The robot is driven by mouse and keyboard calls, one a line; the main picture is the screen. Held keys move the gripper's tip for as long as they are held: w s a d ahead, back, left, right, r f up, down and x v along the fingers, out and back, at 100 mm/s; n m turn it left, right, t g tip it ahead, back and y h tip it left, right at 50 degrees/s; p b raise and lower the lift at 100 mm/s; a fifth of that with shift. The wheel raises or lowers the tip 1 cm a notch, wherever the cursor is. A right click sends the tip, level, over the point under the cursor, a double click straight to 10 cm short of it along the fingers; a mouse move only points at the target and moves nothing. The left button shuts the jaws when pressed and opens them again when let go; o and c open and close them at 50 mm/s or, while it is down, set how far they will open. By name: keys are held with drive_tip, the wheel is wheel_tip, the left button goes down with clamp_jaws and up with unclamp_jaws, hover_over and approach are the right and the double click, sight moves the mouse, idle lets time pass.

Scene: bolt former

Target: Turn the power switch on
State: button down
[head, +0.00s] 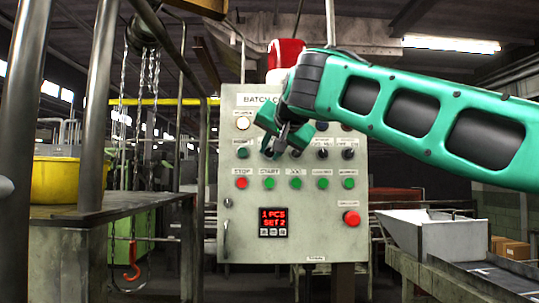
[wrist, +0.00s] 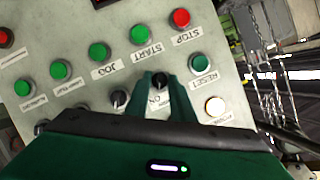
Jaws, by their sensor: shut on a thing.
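The grey control panel (head: 233,222) stands upright in the middle of the head view. My gripper (head: 269,152) reaches it from the right, at the upper left of its face beside the green reset button (head: 243,153). In the wrist view, which is turned over, the two green fingers of my gripper (wrist: 161,88) are shut on the black power switch knob (wrist: 160,79). Part of an ON label shows below the knob. The fingers hide the knob's sides, so I cannot tell its exact angle. The power lamp (wrist: 215,106) looks pale and bright; it also shows in the head view (head: 243,123).
Other black selector knobs (wrist: 119,98) sit close beside the gripper. A row of green buttons (head: 295,183) and a red stop button (head: 241,183) lie below. A red emergency button (head: 351,218) and a red-lit display (head: 273,222) are lower. A metal chute (head: 420,235) stands at the right.

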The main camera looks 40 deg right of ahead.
idle(0.3)
drive_tip(key=c, duration=1.6)
unclamp_jaws()
drive_tip(key=shift+o, duration=0.2)
drive_tip(key=shift+s, duration=0.1)
drive_tip(key=v, duration=1)
drive_tip(key=shift+s+a, duration=0.15)
drive_tip(key=shift+s, duration=0.05)
